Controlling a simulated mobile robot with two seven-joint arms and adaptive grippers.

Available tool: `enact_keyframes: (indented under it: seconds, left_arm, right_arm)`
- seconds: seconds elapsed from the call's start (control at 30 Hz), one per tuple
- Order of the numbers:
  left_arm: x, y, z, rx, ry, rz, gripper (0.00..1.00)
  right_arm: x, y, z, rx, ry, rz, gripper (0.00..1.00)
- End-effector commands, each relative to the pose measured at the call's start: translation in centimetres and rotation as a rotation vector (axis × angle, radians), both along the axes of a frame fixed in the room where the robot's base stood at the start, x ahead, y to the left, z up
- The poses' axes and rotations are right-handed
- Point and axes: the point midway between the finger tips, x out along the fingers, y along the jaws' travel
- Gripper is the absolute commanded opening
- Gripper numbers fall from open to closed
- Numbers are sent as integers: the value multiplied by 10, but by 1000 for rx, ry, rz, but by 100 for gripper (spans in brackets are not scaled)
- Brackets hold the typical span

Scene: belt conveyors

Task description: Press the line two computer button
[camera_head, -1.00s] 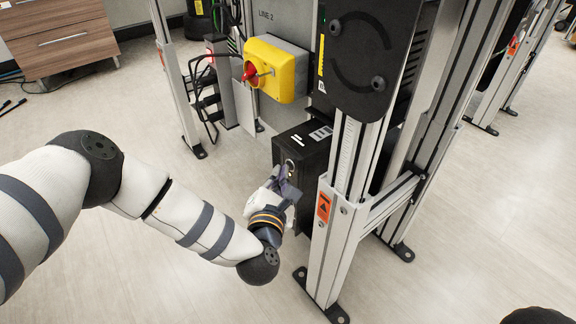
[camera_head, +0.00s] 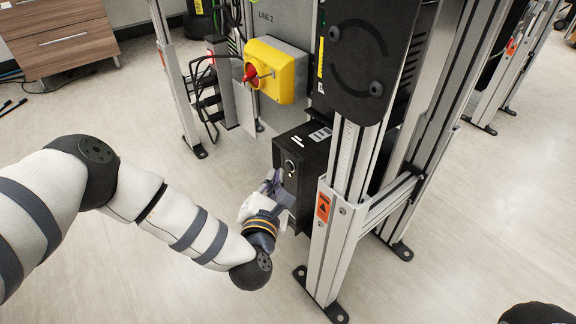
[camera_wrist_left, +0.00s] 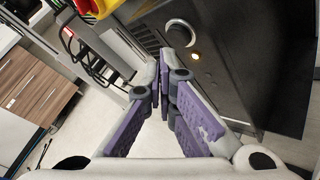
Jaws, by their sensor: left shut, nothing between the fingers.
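The line two computer is a black box (camera_head: 318,158) mounted low in the frame under the "LINE 2" panel. Its round button (camera_head: 290,167) shows on the front face. In the left wrist view the button (camera_wrist_left: 180,33) is a silver-ringed disc, with a small lit lamp (camera_wrist_left: 196,56) beside it. My left gripper (camera_head: 275,183) is just below and left of the button, apart from it in the wrist view. Its purple-padded fingers (camera_wrist_left: 168,62) are shut and empty, pointing toward the computer's front. My right gripper is out of view.
A yellow box with a red rotary switch (camera_head: 250,73) sits above and left of the computer. An aluminium post (camera_head: 331,245) stands close to its right. Cables hang at the left. A wooden cabinet (camera_head: 62,42) is at the back left.

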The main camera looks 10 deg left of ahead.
Motion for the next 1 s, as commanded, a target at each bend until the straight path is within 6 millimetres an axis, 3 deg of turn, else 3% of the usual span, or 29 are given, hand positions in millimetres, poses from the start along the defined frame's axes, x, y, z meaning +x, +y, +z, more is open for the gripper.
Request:
enact_keyframes:
  seconds: [0.53,1.0]
  left_arm:
    - [-37,30,2,1,0,1,0]
    - [-39,30,0,0,0,0,0]
  right_arm:
    - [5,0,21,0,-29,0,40]
    - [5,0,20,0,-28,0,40]
